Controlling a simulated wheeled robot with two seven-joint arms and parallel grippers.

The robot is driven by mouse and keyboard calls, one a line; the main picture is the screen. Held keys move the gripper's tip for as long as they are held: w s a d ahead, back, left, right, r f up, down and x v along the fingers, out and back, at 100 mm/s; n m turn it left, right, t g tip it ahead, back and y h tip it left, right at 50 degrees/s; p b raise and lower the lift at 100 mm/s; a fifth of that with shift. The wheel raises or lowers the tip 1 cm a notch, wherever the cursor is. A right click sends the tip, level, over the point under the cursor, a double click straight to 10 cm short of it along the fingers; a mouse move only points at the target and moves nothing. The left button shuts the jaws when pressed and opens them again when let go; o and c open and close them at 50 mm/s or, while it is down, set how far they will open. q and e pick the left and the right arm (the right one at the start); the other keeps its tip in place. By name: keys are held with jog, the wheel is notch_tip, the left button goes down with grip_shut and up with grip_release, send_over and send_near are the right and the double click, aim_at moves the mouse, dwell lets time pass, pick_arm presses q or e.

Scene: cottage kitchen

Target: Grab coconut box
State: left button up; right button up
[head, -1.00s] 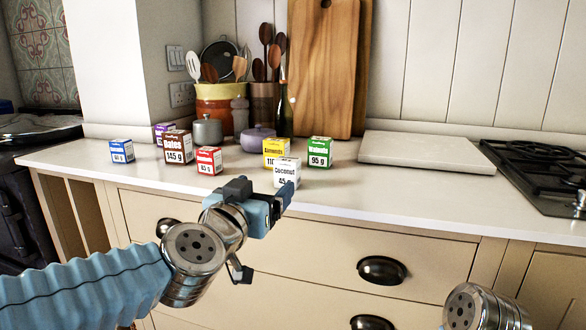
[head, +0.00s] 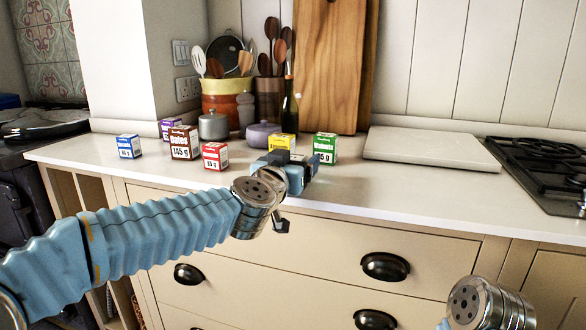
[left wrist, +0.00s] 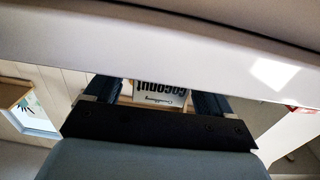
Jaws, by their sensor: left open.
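The white coconut box (left wrist: 160,94) shows upside down in the left wrist view, between the two fingers of my left gripper (left wrist: 156,104). Its printed name faces the camera. The fingers stand apart on either side of it, and I cannot tell whether they touch it. My right gripper is out of view; only part of my right arm shows at the bottom right.
The yellow almonds box (head: 283,142) and green walnuts box (head: 325,148) stand close behind my left gripper. Red (head: 215,156), brown (head: 183,143), blue (head: 129,147) and purple (head: 170,126) boxes stand to the left. A pale board (head: 430,149) and hob (head: 540,172) are right.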

pick_arm(q)
jog(key=shift+c, duration=0.3)
jog(key=c, duration=1)
